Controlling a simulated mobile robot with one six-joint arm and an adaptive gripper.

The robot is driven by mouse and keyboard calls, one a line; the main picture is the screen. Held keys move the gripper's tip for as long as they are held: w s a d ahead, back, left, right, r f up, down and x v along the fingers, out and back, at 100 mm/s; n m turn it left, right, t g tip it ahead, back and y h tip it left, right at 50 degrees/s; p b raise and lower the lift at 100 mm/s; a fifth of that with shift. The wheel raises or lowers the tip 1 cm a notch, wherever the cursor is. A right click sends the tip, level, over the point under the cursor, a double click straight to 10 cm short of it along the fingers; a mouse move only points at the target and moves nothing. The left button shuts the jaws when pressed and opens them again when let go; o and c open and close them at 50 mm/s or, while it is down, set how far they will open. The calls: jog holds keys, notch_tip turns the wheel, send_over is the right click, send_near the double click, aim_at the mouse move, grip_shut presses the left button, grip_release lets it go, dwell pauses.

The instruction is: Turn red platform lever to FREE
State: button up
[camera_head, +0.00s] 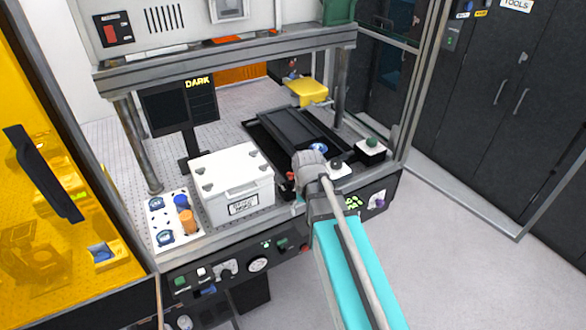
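A small red part (304,247) shows on the table's front control panel (235,272), right beside my cyan arm link. It may be the red platform lever, but its shape and any FREE marking are too small to read. My arm reaches in from the lower right, and its grey wrist is above the table's front edge. My gripper (298,200) is near the wrist, just right of the white box, mostly hidden and too small to read. It appears apart from the red part. Another small red spot (291,177) shows left of the wrist.
A white lidded box (232,186) stands left of my wrist. A white tray (173,238) with blue and orange pieces is further left. A dark monitor (180,107) reads DARK. A black stage (290,130) lies behind my wrist. The panel carries a gauge (258,265). Right floor is clear.

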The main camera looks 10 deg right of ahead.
aim_at(292, 173)
jog(key=w+r+m+p, duration=0.1)
jog(key=w+r+p, duration=0.3)
jog(key=w, duration=0.7)
jog(key=w+r+m+p, duration=0.2)
jog(key=w+r+p, duration=0.2)
jog(key=w, duration=0.8)
jog(key=shift+w+r, duration=0.2)
jog(key=shift+r, duration=0.35)
jog(key=shift+f, duration=0.2)
notch_tip(292, 173, down, 14)
jog(key=b, duration=1.3)
jog(key=shift+r+b, duration=0.25)
jog(key=shift+b, duration=0.1)
jog(key=c, duration=1.2)
jog(key=shift+o, duration=0.2)
jog(key=shift+d, duration=0.1)
